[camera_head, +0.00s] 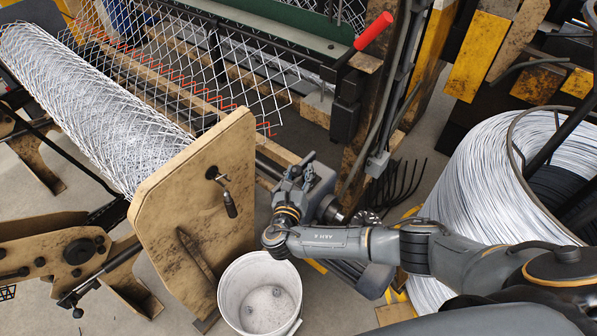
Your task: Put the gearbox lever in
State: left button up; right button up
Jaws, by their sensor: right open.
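A lever with a red grip (374,34) rises at a slant from a dark bracket on the machine's frame, top centre. A short lever with a dark handle (230,204) hangs from the tan end plate (178,218), left of my gripper. I cannot tell for sure which one is the gearbox lever. My right gripper (303,165) is open, just right of the end plate's edge and below the red lever, apart from both handles. Its fingertips are small and hard to separate from the grey machine part behind. My left gripper is not in view.
A white bucket (260,291) stands on the floor below my right wrist. A roll of wire mesh (95,105) lies at left behind the end plate. A large coil of wire (487,165) stands at right, close to my arm. Bare floor shows around the bucket.

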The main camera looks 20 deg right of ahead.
jog(key=v, duration=1.1)
jog(key=shift+s+a, duration=0.3)
jog(key=s+d+f+m+g+y, duration=0.2)
jog(key=s+f+m+g, duration=0.15)
jog(key=f, duration=0.65)
jog(key=s+d+f+m+g+y, duration=0.1)
jog(key=s+d+f+m+g, duration=0.2)
jog(key=f, duration=0.6)
jog(key=s+d+f+m+g+y, duration=0.1)
jog(key=s+f+m+g+y, duration=0.3)
jog(key=f, duration=0.6)
jog(key=s+d+f+m, duration=0.1)
jog(key=s+f+m, duration=0.3)
jog(key=s, duration=0.6)
jog(key=s+d+f+m+g+y, duration=0.1)
jog(key=s+f+m, duration=0.4)
jog(key=s+m, duration=0.4)
jog(key=s+d+f+m+g+y, duration=0.1)
jog(key=s+f+m, duration=0.3)
jog(key=s+m, duration=0.3)
jog(key=s, duration=0.4)
jog(key=shift+s+f, duration=0.2)
jog(key=shift+f, duration=0.1)
jog(key=shift+g, duration=0.25)
